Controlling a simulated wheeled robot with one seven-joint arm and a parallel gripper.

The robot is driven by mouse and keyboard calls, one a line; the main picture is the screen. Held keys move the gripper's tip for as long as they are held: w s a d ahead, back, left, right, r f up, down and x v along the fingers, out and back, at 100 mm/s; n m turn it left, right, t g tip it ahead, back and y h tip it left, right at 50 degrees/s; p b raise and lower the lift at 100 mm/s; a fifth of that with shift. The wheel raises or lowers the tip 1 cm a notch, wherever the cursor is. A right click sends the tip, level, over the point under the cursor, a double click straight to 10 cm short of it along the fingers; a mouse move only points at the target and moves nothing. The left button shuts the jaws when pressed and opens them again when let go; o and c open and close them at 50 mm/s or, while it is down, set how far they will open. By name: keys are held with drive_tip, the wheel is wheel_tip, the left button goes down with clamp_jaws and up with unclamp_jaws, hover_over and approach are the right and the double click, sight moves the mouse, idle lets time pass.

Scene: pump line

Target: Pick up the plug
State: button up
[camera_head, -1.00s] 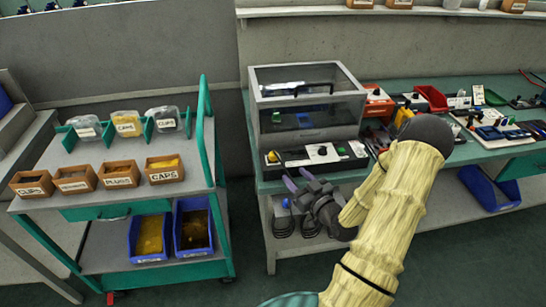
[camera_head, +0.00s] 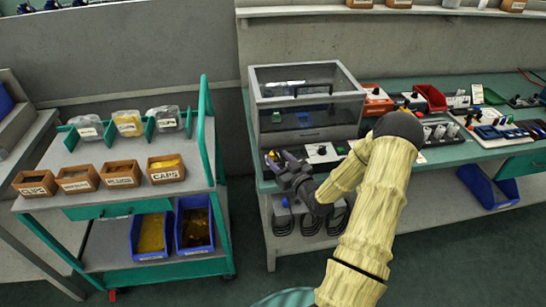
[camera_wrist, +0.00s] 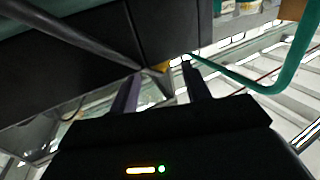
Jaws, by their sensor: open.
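I cannot make out a single loose plug for certain. A wooden box labelled PLUGS (camera_head: 123,183) stands in the front row on the cart at the left; its contents are too small to tell. My gripper (camera_head: 279,160) is open at the front left of the bench, by the base of the clear-walled cabinet and far right of that box. In the wrist view my gripper (camera_wrist: 160,85) has its two purple-grey fingers apart, with a dark panel beyond. A small yellow spot (camera_wrist: 160,67) shows between and beyond the tips; I cannot tell what it is.
The clear-walled cabinet (camera_head: 306,105) stands on the green bench. A red bin (camera_head: 430,97) and small devices lie to its right. The teal cart (camera_head: 205,130) has blue bins (camera_head: 195,227) below. Floor shows between cart and bench.

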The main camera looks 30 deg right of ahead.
sight(275, 155)
drive_tip(key=w, duration=0.4)
drive_tip(key=shift+w+a+p, duration=0.15)
drive_tip(key=shift+a+p, duration=0.2)
clamp_jaws()
